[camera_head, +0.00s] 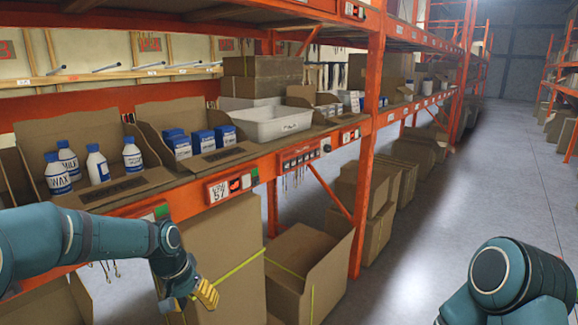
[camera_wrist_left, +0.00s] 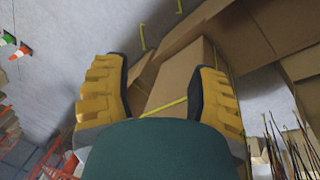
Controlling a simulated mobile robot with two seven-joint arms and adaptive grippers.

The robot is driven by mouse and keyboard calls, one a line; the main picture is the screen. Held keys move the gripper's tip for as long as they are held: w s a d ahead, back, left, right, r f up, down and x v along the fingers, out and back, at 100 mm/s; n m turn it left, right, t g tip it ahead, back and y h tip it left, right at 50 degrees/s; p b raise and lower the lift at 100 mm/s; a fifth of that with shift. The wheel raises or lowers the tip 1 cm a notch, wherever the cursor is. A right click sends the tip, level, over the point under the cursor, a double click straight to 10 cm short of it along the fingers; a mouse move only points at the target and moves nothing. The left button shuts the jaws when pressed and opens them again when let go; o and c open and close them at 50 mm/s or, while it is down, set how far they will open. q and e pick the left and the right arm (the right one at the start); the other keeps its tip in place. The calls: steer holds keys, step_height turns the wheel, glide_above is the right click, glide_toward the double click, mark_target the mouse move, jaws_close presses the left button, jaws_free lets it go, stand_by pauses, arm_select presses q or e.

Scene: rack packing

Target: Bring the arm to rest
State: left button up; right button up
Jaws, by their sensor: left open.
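My left arm comes in from the left in the head view. Its gripper (camera_head: 192,298) points down in front of a cardboard box below the shelf edge. In the left wrist view the gripper (camera_wrist_left: 163,100) has its two yellow fingers apart, with nothing held between them. Cardboard boxes (camera_wrist_left: 178,75) show beyond the fingers. My right arm shows only as a teal joint at the lower right of the head view; its gripper is out of the picture.
An orange rack shelf holds white bottles (camera_head: 97,165), blue-and-white boxes (camera_head: 203,142) and a white tray (camera_head: 272,122). Large cardboard boxes (camera_head: 215,255) stand below, close to my left gripper. The grey aisle floor (camera_head: 500,165) to the right is clear.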

arm_select(q)
steer(key=s+d+f+n+b, duration=0.1)
steer(key=s+d+f, duration=0.2)
steer(key=s+f, duration=0.3)
steer(key=s+d+f+h+b, duration=0.1)
steer(key=s+d+f, duration=0.3)
steer(key=f, duration=0.9)
steer(key=s+d+f+n+t+b, duration=0.1)
steer(key=s+d+f, duration=0.3)
steer(key=s+f, duration=0.5)
steer(key=shift+s+d+f+n+b, duration=0.2)
steer(key=shift+s+f+n+b, duration=0.15)
steer(key=shift+f+b, duration=0.35)
